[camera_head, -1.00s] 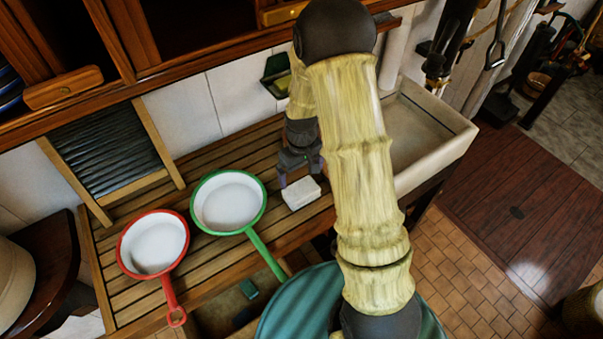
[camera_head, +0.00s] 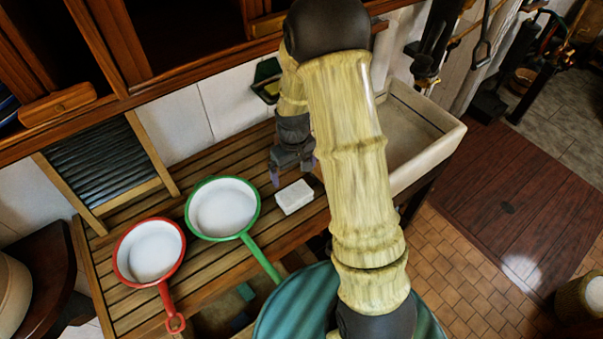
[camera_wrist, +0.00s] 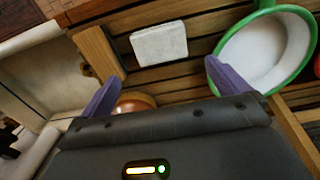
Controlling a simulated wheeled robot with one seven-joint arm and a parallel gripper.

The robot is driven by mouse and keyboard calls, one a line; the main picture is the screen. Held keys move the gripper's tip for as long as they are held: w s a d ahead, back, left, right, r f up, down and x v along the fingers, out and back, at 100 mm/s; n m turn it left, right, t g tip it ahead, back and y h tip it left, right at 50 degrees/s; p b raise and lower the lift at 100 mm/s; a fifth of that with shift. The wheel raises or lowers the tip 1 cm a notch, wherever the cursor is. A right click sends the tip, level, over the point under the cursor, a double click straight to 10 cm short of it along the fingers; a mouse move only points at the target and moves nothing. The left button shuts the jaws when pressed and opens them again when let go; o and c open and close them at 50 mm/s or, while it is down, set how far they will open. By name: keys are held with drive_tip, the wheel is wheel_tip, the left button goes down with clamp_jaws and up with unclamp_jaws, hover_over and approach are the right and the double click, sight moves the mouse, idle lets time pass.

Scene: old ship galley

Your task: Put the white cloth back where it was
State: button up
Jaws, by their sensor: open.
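The white cloth (camera_head: 294,197) is a small folded white block lying flat on the slatted wooden counter (camera_head: 250,160), just right of the green-rimmed pan (camera_head: 222,208). In the wrist view the cloth (camera_wrist: 159,45) lies beyond my fingertips, between their lines. My gripper (camera_head: 292,174) is open and empty, above the counter on the wall side of the cloth and apart from it. In the wrist view my gripper's two purple fingers (camera_wrist: 160,75) are spread wide. My arm hides part of the counter to the right.
A red-rimmed pan (camera_head: 150,251) stands left of the green one. A washboard (camera_head: 100,165) leans at the wall. A pale sink (camera_head: 425,140) adjoins on the right. A round orange-brown object (camera_wrist: 134,102) shows between my fingers in the wrist view.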

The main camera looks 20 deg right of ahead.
drive_tip(key=s+r+m+t, duration=0.2)
drive_tip(key=s+r+m, duration=0.1)
drive_tip(key=s+r, duration=1)
drive_tip(key=shift+s, duration=0.5)
drive_tip(key=shift+f, duration=0.15)
